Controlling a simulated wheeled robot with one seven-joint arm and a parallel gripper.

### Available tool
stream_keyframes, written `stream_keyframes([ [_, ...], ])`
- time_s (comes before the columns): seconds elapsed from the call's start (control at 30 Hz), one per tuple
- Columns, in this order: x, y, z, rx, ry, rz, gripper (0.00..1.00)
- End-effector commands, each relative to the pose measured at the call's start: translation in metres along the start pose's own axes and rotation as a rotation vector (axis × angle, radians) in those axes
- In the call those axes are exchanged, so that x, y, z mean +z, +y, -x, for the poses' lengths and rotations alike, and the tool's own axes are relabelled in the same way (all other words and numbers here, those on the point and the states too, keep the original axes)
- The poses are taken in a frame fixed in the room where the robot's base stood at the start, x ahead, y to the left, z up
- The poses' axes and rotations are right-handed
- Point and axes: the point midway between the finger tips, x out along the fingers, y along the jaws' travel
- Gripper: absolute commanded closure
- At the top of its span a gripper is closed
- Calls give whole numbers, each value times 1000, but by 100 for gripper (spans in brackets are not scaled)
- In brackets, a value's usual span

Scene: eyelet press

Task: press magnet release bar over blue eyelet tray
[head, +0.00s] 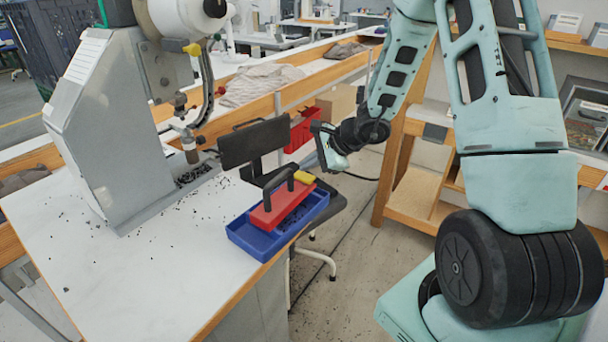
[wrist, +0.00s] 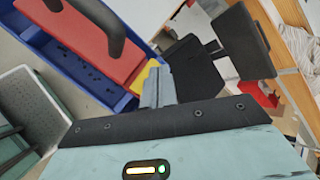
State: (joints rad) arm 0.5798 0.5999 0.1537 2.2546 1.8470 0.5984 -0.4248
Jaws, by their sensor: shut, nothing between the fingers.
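A red magnet block (head: 268,213) with a black arched handle lies over the blue eyelet tray (head: 262,243) near the right edge of the white bench. A yellow piece (head: 305,178), which looks like the release bar, is at its far end. In the wrist view the red magnet (wrist: 95,38), blue tray (wrist: 50,48) and yellow piece (wrist: 141,76) are at upper left. My gripper (wrist: 157,86) is shut and empty, its fingers appearing beside the yellow piece; contact cannot be told. In the head view my gripper (head: 328,148) is right of and beyond the tray.
The grey eyelet press (head: 115,125) stands at the left of the bench. Small dark eyelets are scattered on the bench. A black chair (head: 255,143) stands behind the tray, with a red bin (head: 303,131) beyond. Wooden shelving (head: 415,190) is on the right.

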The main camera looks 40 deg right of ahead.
Motion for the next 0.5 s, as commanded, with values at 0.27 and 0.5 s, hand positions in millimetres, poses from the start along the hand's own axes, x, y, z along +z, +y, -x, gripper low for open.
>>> stream_keyframes([
  [0.27, 2, -2, 3, -1, 0, 1, 100],
  [0.5, 14, -14, 19, -1, 0, 2, 100],
])
